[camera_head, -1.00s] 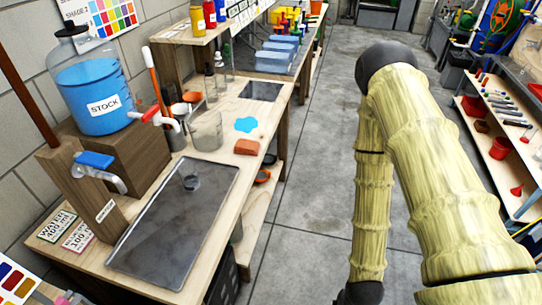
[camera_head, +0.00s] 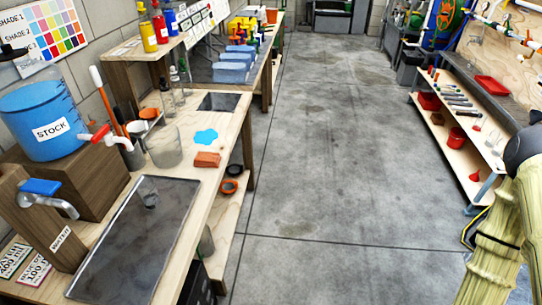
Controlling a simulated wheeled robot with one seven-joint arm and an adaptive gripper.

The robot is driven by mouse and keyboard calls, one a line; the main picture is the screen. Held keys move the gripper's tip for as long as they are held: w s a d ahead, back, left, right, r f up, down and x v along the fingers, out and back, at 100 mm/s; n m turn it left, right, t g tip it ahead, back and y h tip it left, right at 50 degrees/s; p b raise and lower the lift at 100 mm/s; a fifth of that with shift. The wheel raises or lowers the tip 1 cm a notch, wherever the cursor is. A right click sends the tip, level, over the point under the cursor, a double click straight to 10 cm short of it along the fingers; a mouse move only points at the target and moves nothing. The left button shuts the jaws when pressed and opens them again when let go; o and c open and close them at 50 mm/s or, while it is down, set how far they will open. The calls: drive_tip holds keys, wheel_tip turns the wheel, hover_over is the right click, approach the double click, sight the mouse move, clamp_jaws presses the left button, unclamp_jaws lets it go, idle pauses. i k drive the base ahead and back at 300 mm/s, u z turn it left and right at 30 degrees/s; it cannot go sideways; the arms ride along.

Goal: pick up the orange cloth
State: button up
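A folded orange cloth (camera_head: 207,159) lies on the wooden workbench (camera_head: 224,130) at left, near its right edge. It sits just in front of a blue puddle-shaped patch (camera_head: 205,137). Nothing covers it. My gripper is not in view; only part of my yellowish arm shows at the lower right, well apart from the cloth.
Left of the cloth stands a clear beaker (camera_head: 164,147). A dark metal tray (camera_head: 137,245) lies in front, beside a blue STOCK jug (camera_head: 45,120). A lower shelf holds orange-rimmed bowls (camera_head: 228,186). The concrete floor in the middle is clear; a shelf rack (camera_head: 455,140) stands at right.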

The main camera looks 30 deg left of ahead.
sight(202, 159)
drive_tip(key=z, duration=0.6)
drive_tip(key=i, duration=1)
drive_tip(key=u, duration=2.5)
